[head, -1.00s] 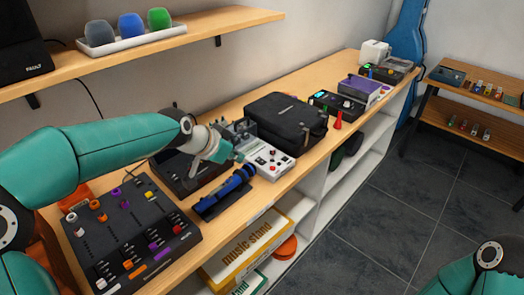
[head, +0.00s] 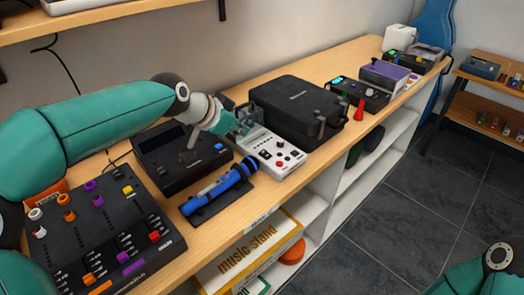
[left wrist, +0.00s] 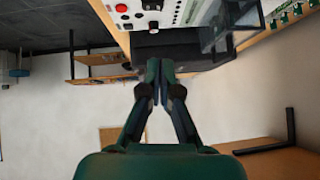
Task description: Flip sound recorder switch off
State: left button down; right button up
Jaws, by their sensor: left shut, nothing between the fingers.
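A white device (head: 277,153) with red and dark knobs, apparently the sound recorder, lies on the wooden counter. It also shows at the top of the left wrist view (left wrist: 150,12), with a clear-sided part beside it. I cannot make out which control is its switch or how it is set. My left gripper (head: 243,122) is at the recorder's far-left end, seemingly above it; contact cannot be told. In the left wrist view its fingers (left wrist: 160,70) are together and empty. Only a piece of my right arm shows at the lower right; its gripper is out of view.
A black unit with a lever (head: 180,165), a blue microphone (head: 222,187) and a mixer (head: 105,235) lie nearer. A black case (head: 297,108) stands just beyond the recorder. A red cone (head: 359,110) stands by the counter's front edge.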

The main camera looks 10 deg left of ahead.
pick_arm(q)
jog(key=shift+s+d+r, duration=0.1)
jog(key=shift+d+r, duration=0.05)
jog(key=shift+d, duration=0.05)
jog(key=p, duration=0.2)
send_over(266, 150)
jog(key=s, duration=0.3)
jog(key=f, duration=0.7)
jog(key=shift+w+a+f, duration=0.15)
jog(key=shift+w+a, duration=0.1)
jog(key=shift+a, duration=0.1)
jog(key=f, duration=0.2)
jog(key=shift+a+f, duration=0.2)
jog(key=shift+f, duration=0.65)
jog(key=shift+w+f, duration=0.1)
